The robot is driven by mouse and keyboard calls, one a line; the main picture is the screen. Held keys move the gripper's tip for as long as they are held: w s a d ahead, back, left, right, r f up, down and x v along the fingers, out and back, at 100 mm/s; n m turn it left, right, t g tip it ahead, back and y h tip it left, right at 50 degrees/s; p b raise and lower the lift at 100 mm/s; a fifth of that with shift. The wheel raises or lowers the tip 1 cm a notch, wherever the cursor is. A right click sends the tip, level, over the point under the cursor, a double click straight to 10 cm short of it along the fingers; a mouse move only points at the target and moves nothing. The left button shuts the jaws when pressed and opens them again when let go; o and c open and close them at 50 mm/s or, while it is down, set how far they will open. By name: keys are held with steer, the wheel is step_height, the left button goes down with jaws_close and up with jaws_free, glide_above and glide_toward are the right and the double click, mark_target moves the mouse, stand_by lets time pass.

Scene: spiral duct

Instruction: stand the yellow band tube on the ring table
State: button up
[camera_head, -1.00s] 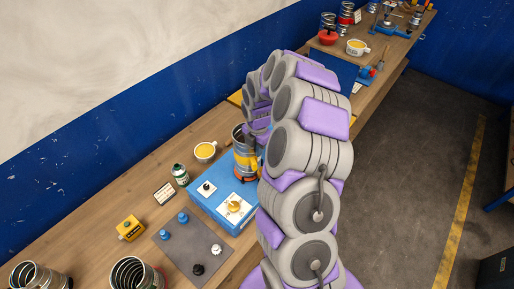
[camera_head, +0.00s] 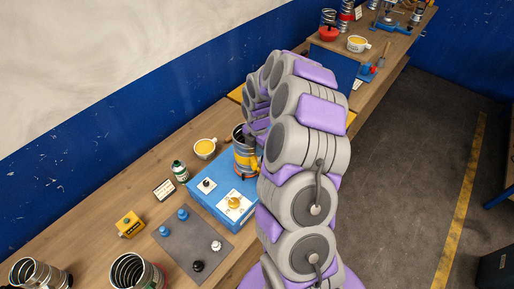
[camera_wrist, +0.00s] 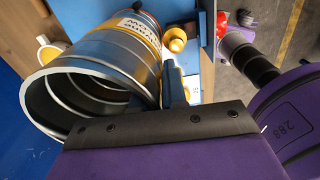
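The yellow band tube (camera_head: 245,160) is a ribbed metal tube with a yellow band. In the head view it is upright at the far right end of a blue box (camera_head: 219,213) with dials, partly behind my arm. An orange ring shows near its lower end; whether the tube rests on it or is held just above is unclear. In the wrist view the tube (camera_wrist: 104,68) fills the left, its open end toward the camera and its lettered yellow band farther off. My gripper (camera_wrist: 172,88) is right beside the tube wall; its closure is hidden. I cannot identify the ring table with certainty.
A mug (camera_head: 205,148), a green bottle (camera_head: 180,172) and a yellow button box (camera_head: 130,225) stand on the wooden bench. A grey mat (camera_head: 190,245) holds several knobs. Floor is free at right.

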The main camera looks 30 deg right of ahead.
steer(key=o, duration=0.5)
steer(key=shift+c, duration=0.2)
step_height(320, 180, up, 17)
steer(key=b, duration=0.1)
steer(key=shift+r+b, duration=0.2)
steer(key=shift+b, duration=0.2)
steer(key=shift+d, duration=0.1)
